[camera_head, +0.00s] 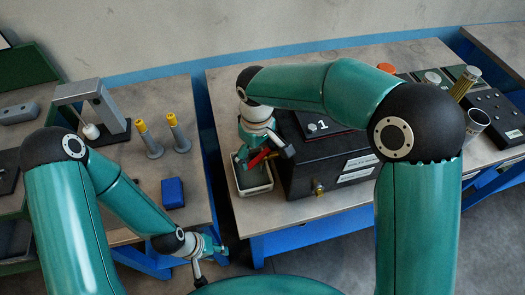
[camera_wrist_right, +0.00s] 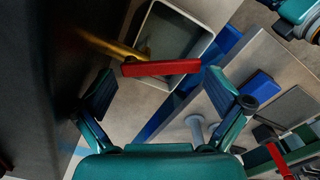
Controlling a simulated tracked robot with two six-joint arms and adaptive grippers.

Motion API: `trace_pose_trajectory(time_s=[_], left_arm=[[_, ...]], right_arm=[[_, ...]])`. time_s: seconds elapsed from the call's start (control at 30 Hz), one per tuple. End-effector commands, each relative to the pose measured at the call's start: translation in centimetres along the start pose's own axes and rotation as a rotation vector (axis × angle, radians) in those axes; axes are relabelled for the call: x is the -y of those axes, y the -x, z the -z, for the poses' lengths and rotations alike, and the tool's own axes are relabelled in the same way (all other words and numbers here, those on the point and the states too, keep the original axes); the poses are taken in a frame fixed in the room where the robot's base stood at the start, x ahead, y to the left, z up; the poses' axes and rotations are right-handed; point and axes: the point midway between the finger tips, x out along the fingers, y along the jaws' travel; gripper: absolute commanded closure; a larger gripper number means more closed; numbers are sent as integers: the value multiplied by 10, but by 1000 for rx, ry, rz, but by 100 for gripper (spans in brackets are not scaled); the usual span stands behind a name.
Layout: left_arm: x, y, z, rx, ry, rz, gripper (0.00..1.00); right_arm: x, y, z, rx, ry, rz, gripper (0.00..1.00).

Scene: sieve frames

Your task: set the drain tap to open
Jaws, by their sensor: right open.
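The drain tap's red lever (camera_wrist_right: 160,68) lies across the right wrist view, at the end of a brass pipe (camera_wrist_right: 108,46) that comes from the dark box. In the head view the red lever (camera_head: 259,158) shows at the left side of the black box (camera_head: 325,170), above a white-rimmed tray (camera_head: 255,191). My right gripper (camera_wrist_right: 160,82) is open, its fingers on either side of the lever, with gaps visible. I cannot tell the tap's setting. My left gripper (camera_head: 212,247) is low in front of the left table; its jaws are too small to read.
A blue block (camera_head: 172,192), two grey posts with yellow tops (camera_head: 160,135) and a grey stand (camera_head: 90,105) are on the left table. A brass fitting (camera_head: 318,188) sticks out of the box's front. A narrow gap (camera_head: 204,125) separates the tables.

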Motion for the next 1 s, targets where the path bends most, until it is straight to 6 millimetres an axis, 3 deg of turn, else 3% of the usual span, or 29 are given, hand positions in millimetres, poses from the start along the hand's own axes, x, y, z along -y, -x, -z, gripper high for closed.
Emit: trace_pose_trajectory(time_s=[0.37,0.57,0.8,1.0], left_arm=[[0,1,0,0,0,0,60],[0,1,0,0,0,0,60],[0,1,0,0,0,0,60],[0,1,0,0,0,0,60]], right_arm=[[-1,9,1,-5,-1,-2,0],[-1,39,2,-6,-1,-3,0],[-1,87,4,-6,1,-2,0],[-1,113,3,-3,1,-1,0]])
